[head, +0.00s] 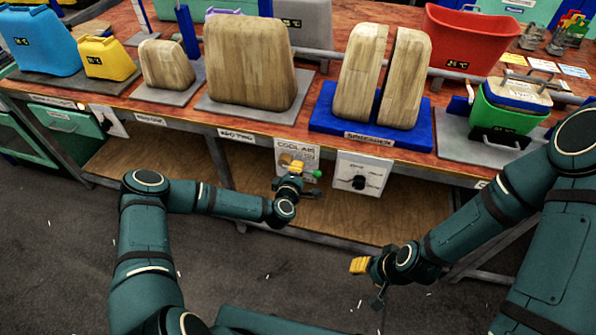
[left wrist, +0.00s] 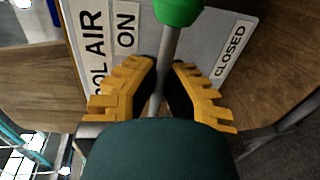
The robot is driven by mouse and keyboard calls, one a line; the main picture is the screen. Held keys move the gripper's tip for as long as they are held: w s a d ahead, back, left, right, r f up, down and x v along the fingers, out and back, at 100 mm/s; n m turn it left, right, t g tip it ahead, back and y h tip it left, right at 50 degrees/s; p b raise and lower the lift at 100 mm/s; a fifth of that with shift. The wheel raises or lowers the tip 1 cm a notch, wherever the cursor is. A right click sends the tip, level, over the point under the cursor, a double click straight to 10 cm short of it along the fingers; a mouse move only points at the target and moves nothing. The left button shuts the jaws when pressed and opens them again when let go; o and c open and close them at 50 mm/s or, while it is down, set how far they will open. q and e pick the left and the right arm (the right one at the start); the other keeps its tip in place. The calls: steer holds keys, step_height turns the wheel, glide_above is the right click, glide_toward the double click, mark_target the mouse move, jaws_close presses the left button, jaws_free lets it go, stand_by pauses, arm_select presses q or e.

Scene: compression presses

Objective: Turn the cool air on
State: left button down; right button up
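The COOL AIR panel (head: 284,148) is a white plate on the front of the workbench. Its lever is a grey rod with a green knob (head: 317,174) that points to the right. The left wrist view shows the rod, its green knob (left wrist: 178,10), the ON label (left wrist: 126,28) and the CLOSED label (left wrist: 230,50), with the rod between these labels. My left gripper (head: 297,168) is at the panel. Its yellow fingers (left wrist: 164,68) lie close against both sides of the rod and look shut on it. My right gripper (head: 361,266) hangs in front of the bench, away from the panel; its finger opening is unclear.
A second white panel with a black knob (head: 359,182) is just right of the lever. The bench top (head: 325,73) holds wooden blocks (head: 250,62), a red bin (head: 468,38) and a green container (head: 505,112). A lower wooden shelf (head: 350,225) lies beneath.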

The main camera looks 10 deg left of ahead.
stand_by(0.4)
arm_select(q)
steer(key=c, duration=1)
jaws_free()
steer(key=shift+s+r, duration=0.1)
steer(key=s, duration=0.4)
steer(key=s+r, duration=0.1)
steer(key=s, duration=0.2)
steer(key=s+r, duration=0.1)
steer(key=s, duration=0.3)
steer(key=shift+s+a+r, duration=0.15)
steer(key=shift+s+a, duration=0.05)
steer(key=shift+s, duration=0.15)
